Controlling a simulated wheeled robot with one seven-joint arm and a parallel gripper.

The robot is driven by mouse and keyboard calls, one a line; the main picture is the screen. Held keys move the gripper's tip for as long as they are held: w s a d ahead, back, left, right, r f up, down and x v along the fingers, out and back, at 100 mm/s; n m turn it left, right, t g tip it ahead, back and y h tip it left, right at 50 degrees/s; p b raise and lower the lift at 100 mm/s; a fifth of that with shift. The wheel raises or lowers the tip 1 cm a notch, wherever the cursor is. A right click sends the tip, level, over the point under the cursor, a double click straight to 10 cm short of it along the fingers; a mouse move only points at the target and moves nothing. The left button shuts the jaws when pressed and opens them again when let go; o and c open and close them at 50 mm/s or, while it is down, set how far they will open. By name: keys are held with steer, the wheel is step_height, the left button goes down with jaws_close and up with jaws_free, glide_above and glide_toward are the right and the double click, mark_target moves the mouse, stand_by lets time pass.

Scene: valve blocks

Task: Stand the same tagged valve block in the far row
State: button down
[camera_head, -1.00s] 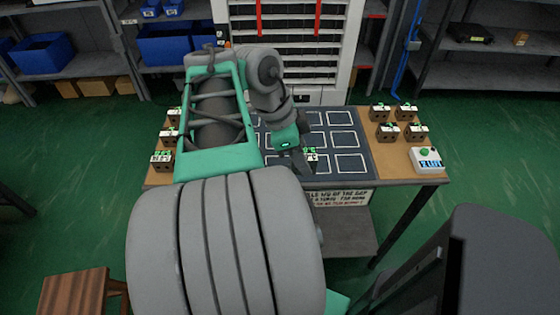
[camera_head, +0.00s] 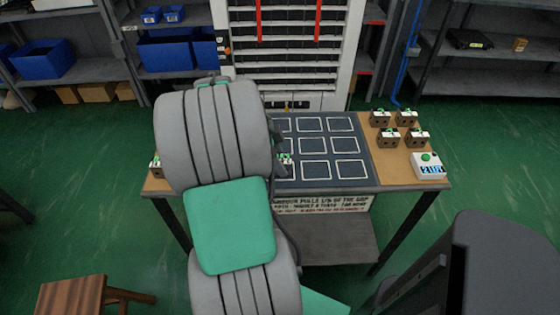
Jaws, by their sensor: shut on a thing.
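A small tagged valve block (camera_head: 286,160), with a white face and green on top, shows just right of my arm, at the left part of the dark mat (camera_head: 371,160). The mat has rows of white outlined squares; those in the middle and right columns look empty. My gripper (camera_head: 277,148) is mostly hidden behind my arm; only a dark sliver shows beside the block. It is shut on this block. Whether the block touches the mat cannot be told.
Another valve block (camera_head: 156,167) shows at the left edge. A sign (camera_head: 320,203) hangs at the table's front. A wooden stool (camera_head: 75,295) stands front left.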

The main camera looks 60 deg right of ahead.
steer(key=shift+f, duration=0.1)
steer(key=c, duration=0.9)
jaws_free()
